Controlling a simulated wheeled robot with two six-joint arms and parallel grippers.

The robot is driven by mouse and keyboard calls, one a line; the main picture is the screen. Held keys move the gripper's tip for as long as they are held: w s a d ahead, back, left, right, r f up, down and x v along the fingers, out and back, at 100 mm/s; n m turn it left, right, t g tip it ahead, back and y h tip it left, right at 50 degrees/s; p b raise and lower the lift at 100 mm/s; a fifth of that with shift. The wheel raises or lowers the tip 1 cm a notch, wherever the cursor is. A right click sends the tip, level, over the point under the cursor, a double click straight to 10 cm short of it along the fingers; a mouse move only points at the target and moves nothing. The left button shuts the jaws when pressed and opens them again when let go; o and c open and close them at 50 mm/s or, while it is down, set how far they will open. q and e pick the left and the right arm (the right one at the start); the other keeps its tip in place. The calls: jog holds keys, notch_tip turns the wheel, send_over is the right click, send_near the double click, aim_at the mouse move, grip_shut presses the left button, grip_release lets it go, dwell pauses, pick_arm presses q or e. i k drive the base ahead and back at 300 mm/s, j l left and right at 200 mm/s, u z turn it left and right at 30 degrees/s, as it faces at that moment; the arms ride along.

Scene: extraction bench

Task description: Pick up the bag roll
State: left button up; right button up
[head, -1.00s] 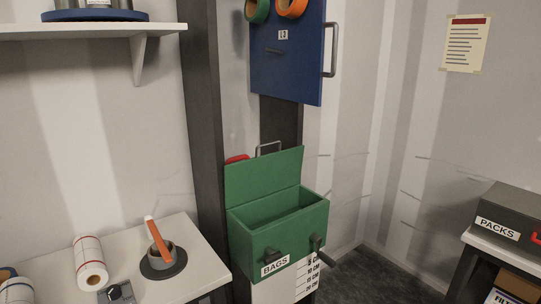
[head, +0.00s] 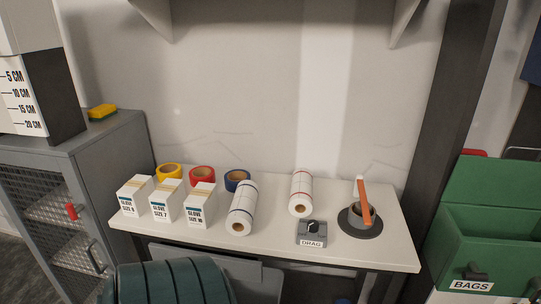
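Two white rolls lie on the white bench (head: 150,232). One roll (head: 242,207) has dark blue stripes and lies left of the other. The second roll (head: 301,193) has red stripes and lies further back, near the wall. I cannot tell from the looks alone which one is the bag roll. The green box labelled BAGS (head: 488,250) is at the right edge, with its lid up. Neither of my grippers is in view.
Three white glove boxes (head: 164,203) stand left of the rolls, with tape rolls (head: 203,177) behind. A round dark stand (head: 359,224) with an orange-handled tool is to the right. A mesh cabinet (head: 70,195) stands left.

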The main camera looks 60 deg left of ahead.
aim_at(239, 221)
jog(key=u, duration=2.2)
jog(key=l, duration=0.25)
jog(key=i+l+z, duration=0.1)
jog(key=i+l, duration=0.05)
jog(key=l, duration=0.05)
